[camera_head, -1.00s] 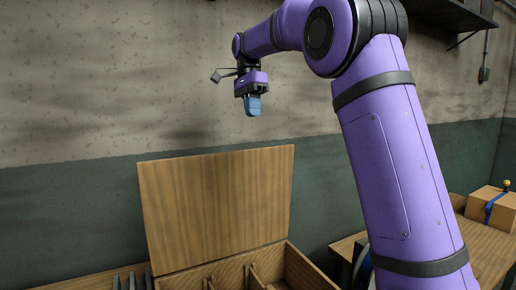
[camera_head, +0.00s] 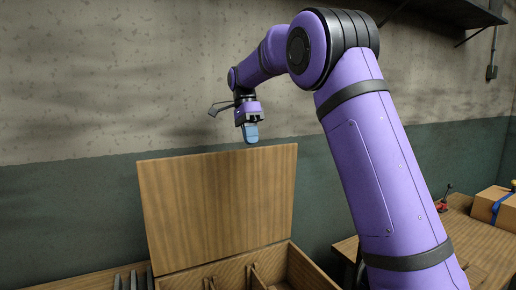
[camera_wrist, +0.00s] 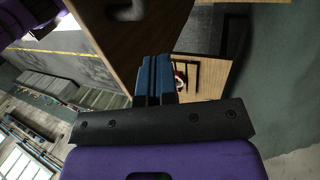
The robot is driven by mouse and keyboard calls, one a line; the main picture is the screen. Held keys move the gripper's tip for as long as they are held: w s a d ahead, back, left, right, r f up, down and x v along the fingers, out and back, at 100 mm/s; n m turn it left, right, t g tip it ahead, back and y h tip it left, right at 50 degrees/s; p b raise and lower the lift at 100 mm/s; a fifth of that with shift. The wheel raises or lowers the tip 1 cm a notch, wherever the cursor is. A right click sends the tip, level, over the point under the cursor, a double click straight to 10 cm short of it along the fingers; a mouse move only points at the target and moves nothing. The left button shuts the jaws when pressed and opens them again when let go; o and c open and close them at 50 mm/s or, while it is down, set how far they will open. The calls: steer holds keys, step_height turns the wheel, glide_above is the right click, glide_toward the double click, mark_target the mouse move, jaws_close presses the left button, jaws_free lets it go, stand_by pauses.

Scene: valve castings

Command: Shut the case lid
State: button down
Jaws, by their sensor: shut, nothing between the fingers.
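The wooden case (camera_head: 236,270) stands low in the head view, with divider walls inside; its front is cut off by the picture edge. Its lid (camera_head: 215,205) stands open and upright at the back of the case. My gripper (camera_head: 251,138) is shut and empty, its blue fingers pointing down. In the head view the fingertips show just above the lid's top edge, apart from it in the picture; depth is hard to tell. In the wrist view the shut fingers (camera_wrist: 154,78) show beside a large brown wooden panel (camera_wrist: 105,30), probably the lid.
A wooden table (camera_head: 485,245) at right bears a cardboard box (camera_head: 492,206) with a blue strap and a small red item (camera_head: 443,200). A wall (camera_head: 80,215) stands behind the lid. A dark shelf (camera_head: 450,12) hangs at upper right.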

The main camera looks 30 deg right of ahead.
mark_target(261, 167)
steer(key=shift+s+f, duration=0.35)
steer(key=shift+s, duration=0.45)
steer(key=shift+s+f, duration=0.4)
steer(key=shift+s, duration=0.35)
steer(key=shift+s+f, duration=0.35)
steer(key=shift+s, duration=0.45)
steer(key=shift+s, duration=0.1)
